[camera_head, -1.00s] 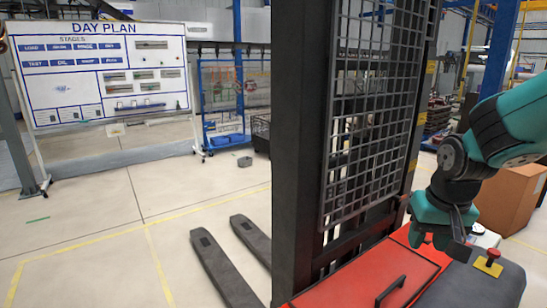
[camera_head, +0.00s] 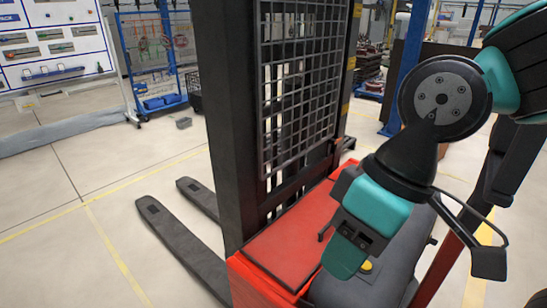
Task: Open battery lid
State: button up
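The red battery lid (camera_head: 290,236) lies flat on the top of the red pallet stacker, just behind its mast, and looks closed. A black handle (camera_head: 325,233) shows at the lid's right edge, partly hidden by my gripper. My gripper (camera_head: 345,262), teal and black, points down over the right side of the lid, close to the handle. I cannot tell whether it touches the handle, and its fingers are too hidden to show whether they are open or shut. A yellow-based button (camera_head: 367,266) shows just right of the gripper on the dark grey cover (camera_head: 350,291).
The stacker's black mast (camera_head: 222,120) and mesh guard (camera_head: 300,85) stand left of and behind the lid. Its two forks (camera_head: 180,240) reach out over the floor to the left. The left floor is open.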

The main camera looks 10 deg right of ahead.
aim_at(289, 250)
jog(key=z, duration=0.05)
jog(key=k, duration=1.15)
jog(key=u, duration=0.65)
jog(key=i, duration=1.2)
jog(key=z, duration=0.7)
